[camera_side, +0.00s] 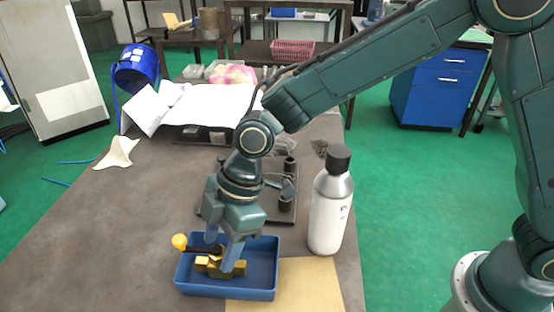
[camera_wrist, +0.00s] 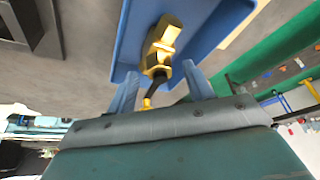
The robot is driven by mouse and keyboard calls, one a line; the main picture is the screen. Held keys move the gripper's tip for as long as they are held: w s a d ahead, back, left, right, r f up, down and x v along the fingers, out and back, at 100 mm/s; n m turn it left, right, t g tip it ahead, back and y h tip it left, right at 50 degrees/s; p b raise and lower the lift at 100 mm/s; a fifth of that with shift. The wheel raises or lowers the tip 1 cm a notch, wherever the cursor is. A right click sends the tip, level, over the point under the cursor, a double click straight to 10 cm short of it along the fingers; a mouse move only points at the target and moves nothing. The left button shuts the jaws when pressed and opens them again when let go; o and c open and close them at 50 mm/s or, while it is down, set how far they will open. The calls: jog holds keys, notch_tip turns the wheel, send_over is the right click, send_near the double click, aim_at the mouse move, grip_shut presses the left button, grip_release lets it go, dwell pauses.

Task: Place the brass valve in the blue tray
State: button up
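The brass valve (camera_side: 215,266) lies in the blue tray (camera_side: 266,262), towards its left side. Its dark handle with a yellow knob (camera_side: 180,242) sticks out over the tray's left edge. My gripper (camera_side: 219,255) points down into the tray, with its fingers at the valve and one finger partly covering it. In the wrist view, the fingers of my gripper (camera_wrist: 160,76) stand wide apart. The valve (camera_wrist: 160,46) shows beyond and between them, with gaps on both sides. The tray (camera_wrist: 207,38) surrounds it there.
A white bottle with a black cap (camera_side: 330,205) stands right of the tray. A tan board (camera_side: 310,285) lies beside the tray. A dark fixture plate (camera_side: 283,213) with upright posts sits behind my gripper. Open table surface (camera_side: 120,240) lies to the left.

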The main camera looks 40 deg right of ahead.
jog(key=shift+r, duration=0.1)
jog(key=v, duration=1.2)
jog(key=shift+r, duration=0.1)
dwell(0.3)
jog(key=shift+r, duration=0.1)
